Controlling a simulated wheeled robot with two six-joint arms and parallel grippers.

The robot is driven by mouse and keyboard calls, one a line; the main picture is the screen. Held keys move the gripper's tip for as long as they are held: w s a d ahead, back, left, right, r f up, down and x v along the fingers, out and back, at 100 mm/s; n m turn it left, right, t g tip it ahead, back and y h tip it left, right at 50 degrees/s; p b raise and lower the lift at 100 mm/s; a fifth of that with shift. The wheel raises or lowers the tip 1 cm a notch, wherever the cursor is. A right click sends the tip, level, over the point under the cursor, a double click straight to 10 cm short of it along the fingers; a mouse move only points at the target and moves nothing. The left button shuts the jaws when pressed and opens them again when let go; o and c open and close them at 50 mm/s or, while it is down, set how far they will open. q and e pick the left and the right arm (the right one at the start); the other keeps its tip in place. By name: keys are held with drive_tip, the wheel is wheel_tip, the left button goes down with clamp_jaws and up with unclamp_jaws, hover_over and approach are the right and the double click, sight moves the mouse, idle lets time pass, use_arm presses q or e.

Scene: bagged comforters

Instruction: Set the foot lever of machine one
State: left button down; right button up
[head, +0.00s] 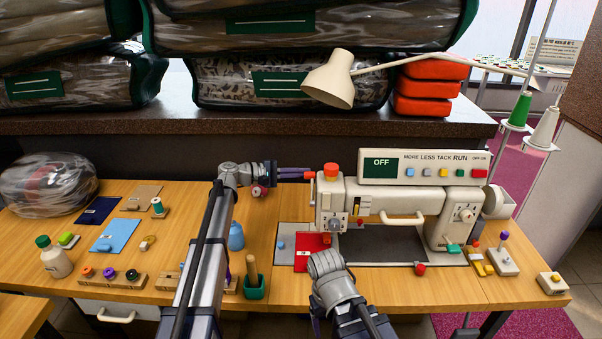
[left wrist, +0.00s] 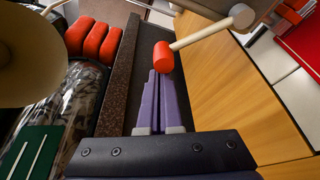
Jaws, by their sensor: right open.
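The sewing machine (head: 385,200) stands on the wooden table with its panel reading OFF. A lever with a red knob (head: 310,176) sticks out at the left of its head. In the left wrist view the red knob (left wrist: 163,57) is on a cream rod (left wrist: 200,35). My left gripper (head: 308,174) points right at this knob; its purple fingers (left wrist: 160,76) lie together, shut, with tips right at the knob. I cannot tell whether they touch it. My right gripper (head: 327,262) is open over the machine's front left, its fingers mostly hidden by its wrist.
A red cloth piece (head: 308,258) lies by the needle area. A cream lamp (head: 333,80) hangs above. Bagged comforters (head: 290,82) and red folded bundles (head: 430,88) fill the shelf behind. Spools, bottles and small blocks are on the left of the table.

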use_arm(q)
drive_tip(key=a, duration=0.9)
drive_tip(key=shift+w+a, duration=0.25)
drive_tip(key=shift+w, duration=0.1)
use_arm(e)
drive_tip(key=shift+w+a+f, duration=0.15)
drive_tip(key=shift+a, duration=0.2)
use_arm(q)
drive_tip(key=shift+f, duration=0.1)
